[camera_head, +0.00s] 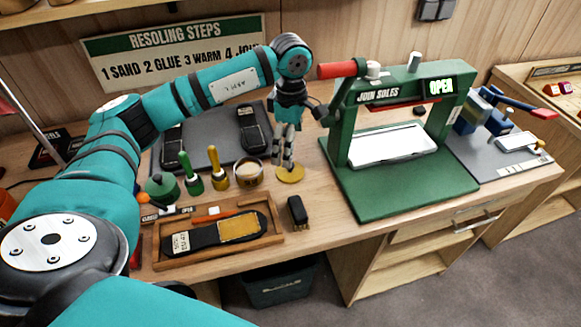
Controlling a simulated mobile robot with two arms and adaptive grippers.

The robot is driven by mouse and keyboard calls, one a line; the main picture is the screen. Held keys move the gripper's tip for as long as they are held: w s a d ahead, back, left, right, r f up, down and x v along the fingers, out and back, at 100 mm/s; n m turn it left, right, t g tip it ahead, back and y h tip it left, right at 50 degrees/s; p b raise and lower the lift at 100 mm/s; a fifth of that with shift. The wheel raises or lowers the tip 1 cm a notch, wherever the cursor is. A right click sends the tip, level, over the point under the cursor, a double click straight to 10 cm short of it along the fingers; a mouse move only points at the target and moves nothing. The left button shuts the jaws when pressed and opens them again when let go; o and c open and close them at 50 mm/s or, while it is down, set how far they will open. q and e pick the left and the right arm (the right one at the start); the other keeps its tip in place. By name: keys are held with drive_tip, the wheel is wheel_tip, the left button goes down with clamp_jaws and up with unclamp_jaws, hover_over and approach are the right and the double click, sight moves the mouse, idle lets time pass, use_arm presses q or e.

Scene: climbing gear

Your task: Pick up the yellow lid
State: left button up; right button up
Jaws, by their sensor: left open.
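The yellow lid (291,176) is a flat round disc lying on the wooden bench, right of an open pot of tan paste (249,173). My left gripper (283,164) points down just above the lid, with its fingertips over the lid's far part. The fingers are open and hold nothing. I cannot tell whether the fingertips touch the lid, and they hide part of its far edge. My right gripper is out of view.
Green and yellow-handled tools (192,175) stand left of the pot. A wooden tray (165,258) with a sole and a small black block (297,212) lie in front. A green press (345,180) marked OPEN stands close on the right.

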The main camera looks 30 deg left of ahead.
use_arm(q)
wheel_tip(320, 180, down, 3)
drive_tip(key=shift+r, duration=0.1)
drive_tip(key=shift+f+p, duration=0.3)
drive_tip(key=shift+f, duration=0.6)
drive_tip(key=f, duration=0.1)
drive_tip(key=f+p, duration=0.2)
drive_tip(key=shift+w+a+f, duration=0.2)
drive_tip(key=shift+w+f, duration=0.1)
drive_tip(key=shift+f, duration=0.55)
drive_tip(key=c, duration=1.1)
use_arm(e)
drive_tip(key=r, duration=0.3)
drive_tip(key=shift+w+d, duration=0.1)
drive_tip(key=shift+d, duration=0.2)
